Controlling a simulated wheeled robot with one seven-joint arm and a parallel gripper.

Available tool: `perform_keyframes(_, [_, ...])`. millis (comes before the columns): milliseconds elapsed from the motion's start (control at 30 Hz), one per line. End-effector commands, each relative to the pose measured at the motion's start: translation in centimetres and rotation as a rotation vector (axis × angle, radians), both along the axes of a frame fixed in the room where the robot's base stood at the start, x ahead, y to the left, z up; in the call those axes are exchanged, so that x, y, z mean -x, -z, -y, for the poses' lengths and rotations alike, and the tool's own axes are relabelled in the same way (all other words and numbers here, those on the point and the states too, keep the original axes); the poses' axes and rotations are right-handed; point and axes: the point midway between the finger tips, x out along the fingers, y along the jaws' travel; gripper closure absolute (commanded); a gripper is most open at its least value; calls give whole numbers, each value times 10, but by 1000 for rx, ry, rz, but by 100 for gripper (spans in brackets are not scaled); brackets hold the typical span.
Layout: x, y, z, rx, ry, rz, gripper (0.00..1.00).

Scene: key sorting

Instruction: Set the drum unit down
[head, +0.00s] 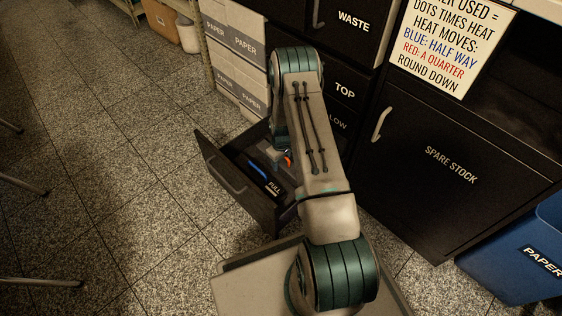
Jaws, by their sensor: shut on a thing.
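An open dark drawer (212,160) juts out from the cabinet, left of my arm. Inside lies a dark piece with a blue strip (257,170) and a white-lettered label near the drawer's front. My gripper (281,153) reaches down over the drawer and is mostly hidden behind my own arm. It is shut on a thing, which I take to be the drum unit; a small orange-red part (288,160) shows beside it. I cannot tell whether the held thing touches the drawer floor.
Closed drawer fronts marked WASTE (353,22) and TOP (345,90) are behind my arm. A SPARE STOCK cabinet (440,190) and blue PAPER bin (520,262) stand right. Paper boxes (235,45) stand behind the drawer. The tiled floor (100,150) at left is largely clear.

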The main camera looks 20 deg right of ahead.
Motion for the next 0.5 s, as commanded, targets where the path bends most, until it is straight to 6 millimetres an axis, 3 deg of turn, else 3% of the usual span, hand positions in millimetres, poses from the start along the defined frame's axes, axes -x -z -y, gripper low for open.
perform_keyframes(33, [0, 1, 0, 0, 0, 1, 94])
perform_keyframes(67, [0, 1, 0, 0, 0, 0, 45])
perform_keyframes(100, [0, 1, 0, 0, 0, 0, 33])
perform_keyframes(500, [0, -6, 0, 0, 0, 0, 31])
